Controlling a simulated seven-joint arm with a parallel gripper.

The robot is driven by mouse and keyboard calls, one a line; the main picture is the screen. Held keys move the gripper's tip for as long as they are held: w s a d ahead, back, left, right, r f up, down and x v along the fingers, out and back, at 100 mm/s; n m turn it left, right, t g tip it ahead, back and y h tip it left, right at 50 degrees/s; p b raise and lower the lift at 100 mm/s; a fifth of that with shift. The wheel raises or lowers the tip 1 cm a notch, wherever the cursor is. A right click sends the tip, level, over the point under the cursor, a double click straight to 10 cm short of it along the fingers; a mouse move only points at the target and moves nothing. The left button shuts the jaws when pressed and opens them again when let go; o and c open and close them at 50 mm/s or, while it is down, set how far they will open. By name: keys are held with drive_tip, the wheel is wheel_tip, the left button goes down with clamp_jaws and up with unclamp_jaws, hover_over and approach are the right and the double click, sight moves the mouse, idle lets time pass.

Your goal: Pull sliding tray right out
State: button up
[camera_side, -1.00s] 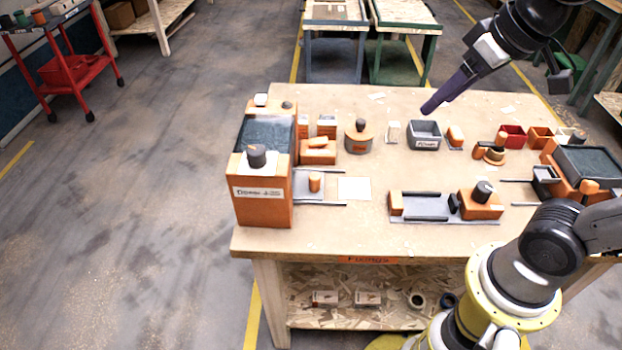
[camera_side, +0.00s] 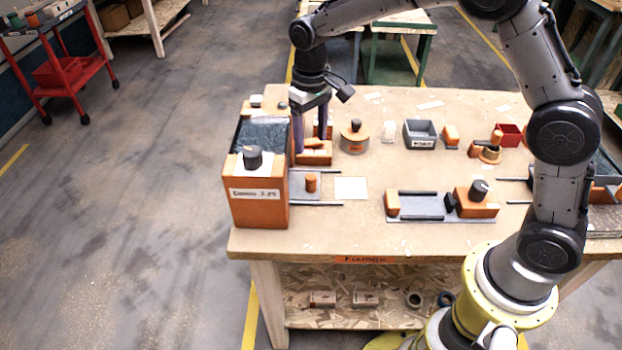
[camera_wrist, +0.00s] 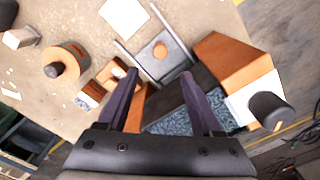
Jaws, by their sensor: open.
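The sliding tray (camera_side: 299,187) is a flat grey plate between two dark rails, at the right side of a tall orange housing (camera_side: 258,209). A short orange knob (camera_side: 311,182) stands upright on it. In the wrist view the tray (camera_wrist: 178,67) and its knob (camera_wrist: 159,50) lie ahead of the fingertips. My gripper (camera_side: 310,139) points down beside the housing, behind the knob and above it. Its two purple fingers are spread with nothing between them, as the wrist view also shows (camera_wrist: 160,75). Neither finger touches the knob.
A small orange block fixture (camera_side: 314,158) sits right below my fingers. A round orange pot (camera_side: 355,138) stands to its right. A white card (camera_side: 351,188) lies flat right of the tray. A grey-and-orange slide fixture (camera_side: 425,207) is further right. The bench front is clear.

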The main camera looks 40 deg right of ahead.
sight(311, 176)
wheel_tip(311, 176, down, 13)
drive_tip(key=shift+f, duration=0.2)
idle(0.3)
clamp_jaws()
drive_tip(key=shift+r, duration=0.1)
idle(1.3)
